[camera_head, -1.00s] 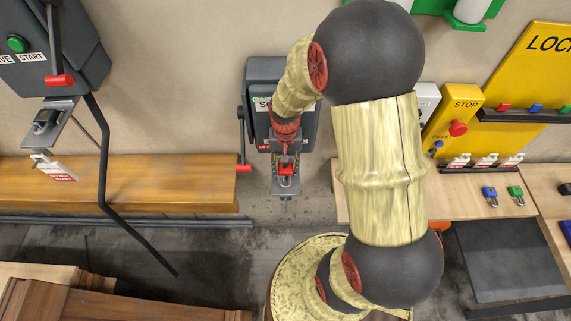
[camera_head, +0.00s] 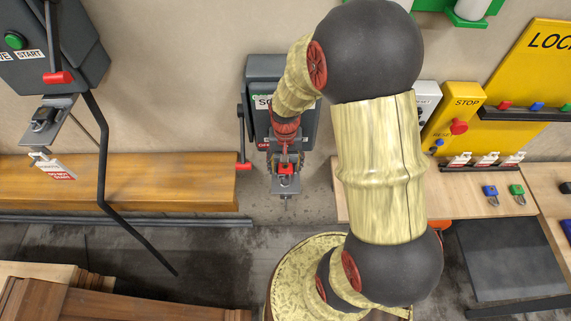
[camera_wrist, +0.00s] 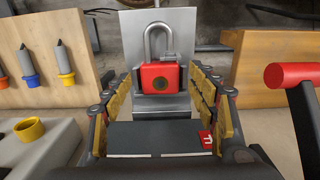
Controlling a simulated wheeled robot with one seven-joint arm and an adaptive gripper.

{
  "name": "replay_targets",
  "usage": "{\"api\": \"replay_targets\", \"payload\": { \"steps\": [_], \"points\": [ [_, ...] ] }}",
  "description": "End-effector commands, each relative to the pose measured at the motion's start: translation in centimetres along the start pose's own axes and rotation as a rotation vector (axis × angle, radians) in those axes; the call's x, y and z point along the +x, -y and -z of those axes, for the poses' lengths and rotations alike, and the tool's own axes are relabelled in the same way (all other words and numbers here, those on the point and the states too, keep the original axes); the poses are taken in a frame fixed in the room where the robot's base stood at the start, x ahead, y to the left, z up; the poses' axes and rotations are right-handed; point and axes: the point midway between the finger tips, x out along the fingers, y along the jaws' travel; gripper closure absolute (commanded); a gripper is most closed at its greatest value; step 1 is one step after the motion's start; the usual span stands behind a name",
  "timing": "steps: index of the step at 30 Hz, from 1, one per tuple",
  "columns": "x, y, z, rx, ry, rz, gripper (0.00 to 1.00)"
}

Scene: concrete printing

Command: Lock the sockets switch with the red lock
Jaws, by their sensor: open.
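The sockets switch is a grey box (camera_head: 265,70) on the wall, partly hidden behind my arm. Its lever with a red handle (camera_head: 243,167) hangs down at the box's left; a red handle also shows at the right of the wrist view (camera_wrist: 290,75). The red lock (camera_wrist: 162,80) sits upright against a metal bracket (camera_wrist: 155,28) below the box, shackle upward; it also shows in the head view (camera_head: 286,169). Whether the shackle is closed or passes through a hole, I cannot tell. My gripper (camera_wrist: 163,92) is open, its fingers on either side of the lock.
Another switch with a lock and tag (camera_head: 55,168) is at the left. A wooden shelf (camera_head: 150,180) runs below. Blue and green locks (camera_head: 490,192) lie on the right table, beside a yellow stop box (camera_head: 459,110) and a yellow lock board (camera_head: 535,70).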

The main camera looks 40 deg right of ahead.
Motion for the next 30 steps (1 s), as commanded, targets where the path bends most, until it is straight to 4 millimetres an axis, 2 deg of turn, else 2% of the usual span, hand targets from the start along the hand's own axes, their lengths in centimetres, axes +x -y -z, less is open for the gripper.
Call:
{"api": "replay_targets", "payload": {
  "steps": [5,18,24,30],
  "points": [
    [-1.6,0.1,0.2,0.000,-0.006,0.002,0.41],
    [-9.9,0.1,0.1,0.000,-0.004,0.001,0.41],
    [-11.7,0.0,0.1,0.000,-0.002,0.001,0.41],
    [-12.0,0.0,0.0,0.000,0.000,0.000,0.41]
  ]
}}
